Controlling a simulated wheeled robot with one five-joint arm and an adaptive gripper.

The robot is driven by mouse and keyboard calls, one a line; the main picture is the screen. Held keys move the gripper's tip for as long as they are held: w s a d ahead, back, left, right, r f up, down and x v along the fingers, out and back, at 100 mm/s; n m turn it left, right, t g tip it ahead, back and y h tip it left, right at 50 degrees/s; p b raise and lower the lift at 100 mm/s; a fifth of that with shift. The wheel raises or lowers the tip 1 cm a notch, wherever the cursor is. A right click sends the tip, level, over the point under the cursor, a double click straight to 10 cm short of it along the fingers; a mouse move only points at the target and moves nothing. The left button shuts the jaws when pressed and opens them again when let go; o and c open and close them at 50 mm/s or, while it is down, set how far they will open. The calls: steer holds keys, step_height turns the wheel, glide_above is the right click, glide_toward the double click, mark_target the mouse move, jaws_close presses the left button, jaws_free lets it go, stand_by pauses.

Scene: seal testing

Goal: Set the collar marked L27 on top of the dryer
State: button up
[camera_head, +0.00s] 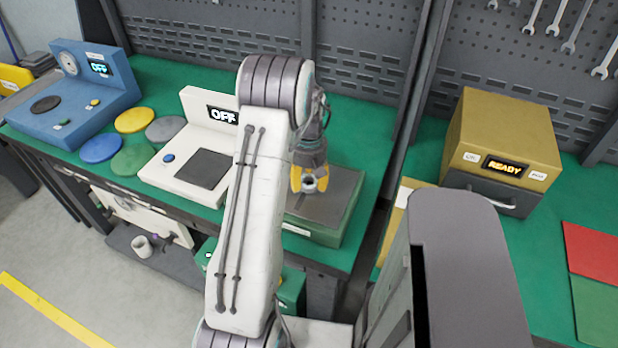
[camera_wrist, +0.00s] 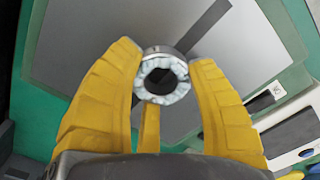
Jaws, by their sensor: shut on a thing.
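My gripper (camera_head: 309,178) has yellow fingers and is shut on a small metal collar (camera_head: 309,185). In the wrist view my gripper (camera_wrist: 165,60) has its fingers around the collar (camera_wrist: 161,98), a silvery ring with a pale, bumpy end face and a dark hole. No L27 marking can be read on it. The collar is over the dark grey top plate (camera_head: 335,190) of a green box (camera_head: 318,234); I cannot tell whether it touches. The plate fills much of the wrist view (camera_wrist: 90,45). No readable label shows which device is the dryer.
Left of the green box is a white device (camera_head: 156,175) reading OFF. Coloured discs (camera_head: 134,120) and a blue gauge device (camera_head: 110,88) lie further left. Right, across a gap, stands a mustard box (camera_head: 510,125) reading READY, with red and green mats (camera_head: 592,250) beyond it.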

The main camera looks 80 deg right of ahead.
steer(key=shift+f, duration=0.1)
steer(key=o, duration=1.2)
steer(key=shift+r, duration=0.2)
